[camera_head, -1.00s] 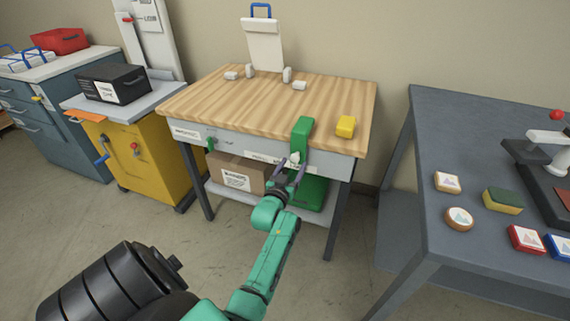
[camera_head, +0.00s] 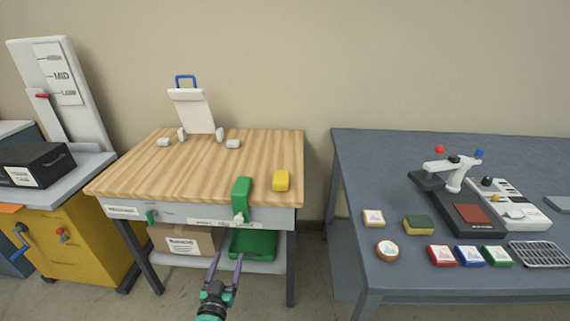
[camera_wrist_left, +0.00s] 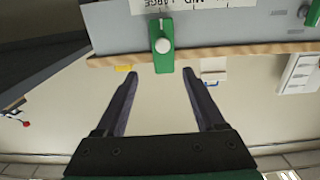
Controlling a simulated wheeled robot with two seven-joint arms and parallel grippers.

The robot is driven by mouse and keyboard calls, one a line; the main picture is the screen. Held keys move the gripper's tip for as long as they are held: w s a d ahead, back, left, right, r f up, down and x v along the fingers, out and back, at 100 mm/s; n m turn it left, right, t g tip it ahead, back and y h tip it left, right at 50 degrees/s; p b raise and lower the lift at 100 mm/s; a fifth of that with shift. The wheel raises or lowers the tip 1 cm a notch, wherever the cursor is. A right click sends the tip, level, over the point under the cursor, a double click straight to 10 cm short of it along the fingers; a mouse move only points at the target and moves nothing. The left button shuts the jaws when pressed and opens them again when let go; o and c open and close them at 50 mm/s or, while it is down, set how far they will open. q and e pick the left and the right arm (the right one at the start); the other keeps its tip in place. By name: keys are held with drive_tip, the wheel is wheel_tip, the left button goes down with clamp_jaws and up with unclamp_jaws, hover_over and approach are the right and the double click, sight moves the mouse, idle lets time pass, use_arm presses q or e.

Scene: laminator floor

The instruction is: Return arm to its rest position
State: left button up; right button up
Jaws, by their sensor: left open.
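My left gripper (camera_head: 224,272) shows at the bottom of the head view, in front of the wooden-topped table (camera_head: 215,165). Its two dark fingers are apart with nothing between them. In the left wrist view the fingers (camera_wrist_left: 160,105) are also spread and empty. Ahead of them there is a green handle (camera_wrist_left: 162,45) on the table's front edge, apart from the fingertips. The same green handle (camera_head: 242,198) stands at the table edge in the head view. My right gripper is not in view.
A yellow block (camera_head: 281,181) lies on the wooden top. A cardboard box (camera_head: 185,240) and a green bin (camera_head: 253,243) are below. A grey table (camera_head: 350,180) with stamps and a press is at right, a yellow cabinet (camera_head: 85,240) at left. Floor is open between the tables.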

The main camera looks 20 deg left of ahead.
use_arm(q)
drive_tip(key=s+d+f+m+g+h, duration=0.1)
drive_tip(key=s+d+f+g+h, duration=0.2)
drive_tip(key=f, duration=0.5)
drive_tip(key=s+d+f+m+g+h, duration=0.1)
drive_tip(key=s+d+f+g, duration=0.2)
drive_tip(key=f, duration=0.6)
drive_tip(key=s+d+f+m+g+h, duration=0.25)
drive_tip(key=d+f, duration=0.25)
drive_tip(key=f, duration=0.3)
drive_tip(key=s+a+f+m+g, duration=0.1)
drive_tip(key=s+f+g, duration=0.2)
drive_tip(key=s, duration=0.9)
drive_tip(key=s+a+f+g, duration=0.1)
drive_tip(key=s+f+g, duration=0.3)
drive_tip(key=s+f, duration=0.5)
drive_tip(key=s, duration=0.3)
drive_tip(key=shift+s+a+m+y, duration=0.2)
drive_tip(key=shift+m+y, duration=0.15)
drive_tip(key=shift+g, duration=0.25)
